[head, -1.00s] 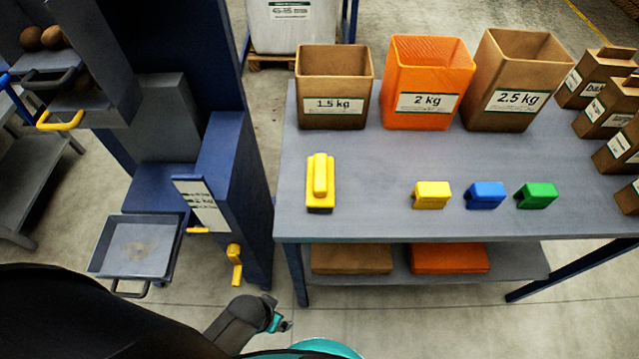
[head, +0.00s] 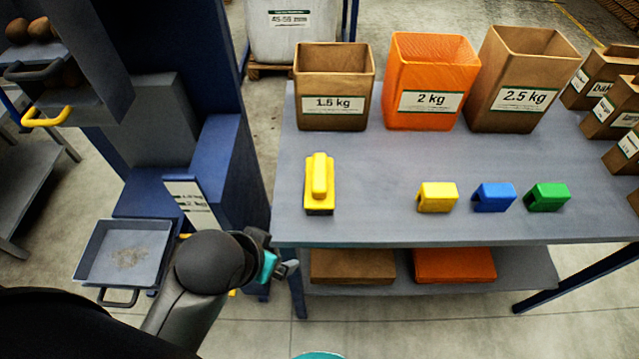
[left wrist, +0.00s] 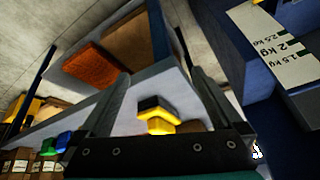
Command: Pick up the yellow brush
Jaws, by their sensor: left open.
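The yellow brush (head: 320,185) lies on the left part of the grey table (head: 380,220), its yellow handle on top and a dark bristle edge at the front. In the left wrist view the brush (left wrist: 157,118) shows between my fingers, beyond them. My left gripper (head: 287,268) is in front of the table's front left corner, short of the brush and apart from it. In the left wrist view its two fingers (left wrist: 155,90) are spread with nothing between them. My right gripper is not in view.
Yellow (head: 437,198), blue (head: 493,198) and green (head: 547,198) blocks stand right of the brush. A 1.5 kg box (head: 333,88), an orange 2 kg box (head: 428,82) and a 2.5 kg box (head: 520,80) line the back. A blue machine with a tray (head: 85,255) stands left.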

